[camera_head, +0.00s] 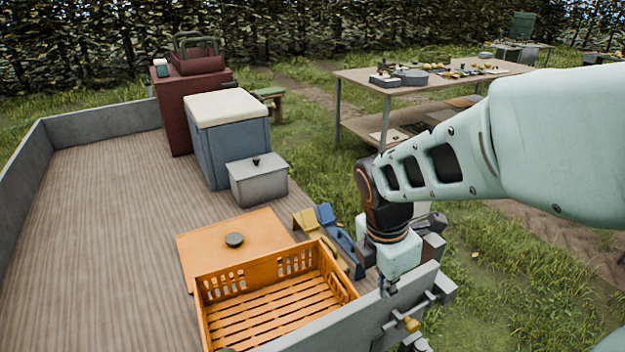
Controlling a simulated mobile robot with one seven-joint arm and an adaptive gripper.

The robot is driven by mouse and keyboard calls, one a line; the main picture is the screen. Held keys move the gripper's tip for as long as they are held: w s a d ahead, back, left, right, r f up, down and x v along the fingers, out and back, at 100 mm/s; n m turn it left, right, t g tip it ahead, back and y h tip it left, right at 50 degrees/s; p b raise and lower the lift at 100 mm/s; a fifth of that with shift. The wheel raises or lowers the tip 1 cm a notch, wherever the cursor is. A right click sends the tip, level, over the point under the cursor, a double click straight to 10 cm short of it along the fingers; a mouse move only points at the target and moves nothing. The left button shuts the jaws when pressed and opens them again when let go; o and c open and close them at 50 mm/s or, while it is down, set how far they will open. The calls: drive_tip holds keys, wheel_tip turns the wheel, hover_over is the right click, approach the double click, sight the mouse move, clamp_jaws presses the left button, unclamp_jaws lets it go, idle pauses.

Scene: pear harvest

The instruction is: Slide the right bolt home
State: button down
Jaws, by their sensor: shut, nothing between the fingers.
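The right bolt (412,324) is on the outer face of the grey tailgate (325,330), near its right end at the lower middle right. It shows as a thin metal rod with a small brass-coloured part, beside grey brackets. Whether the rod sits in its keeper is too small to tell. My gripper (389,287) points down over the top edge of the tailgate, just above and left of the bolt. It is shut and empty. My wrist hides part of the corner behind it, and I cannot tell whether the fingertips touch the tailgate.
An empty orange crate (207,318) stands inside the tailgate, beside an orange panel (205,250) and blue and yellow pieces (340,238). A grey box (258,184), a blue cooler (232,150) and a red cabinet (176,118) stand farther back. Grass lies right of the tailgate.

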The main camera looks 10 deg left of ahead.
drive_tip(key=shift+s+d+f+n, duration=0.4)
drive_tip(key=shift+s+d+n, duration=0.05)
drive_tip(key=shift+n, duration=0.05)
drive_tip(key=b, duration=0.3)
approach(405, 316)
drive_tip(key=s+a+f, duration=0.3)
drive_tip(key=f, duration=0.2)
drive_tip(key=d, duration=0.1)
drive_tip(key=w+d+f, duration=0.1)
drive_tip(key=shift+w+d, duration=0.2)
drive_tip(key=shift+d, duration=0.2)
drive_tip(key=shift+w+d+f, duration=0.15)
drive_tip(key=shift+w+d, duration=0.1)
drive_tip(key=shift+d, duration=0.1)
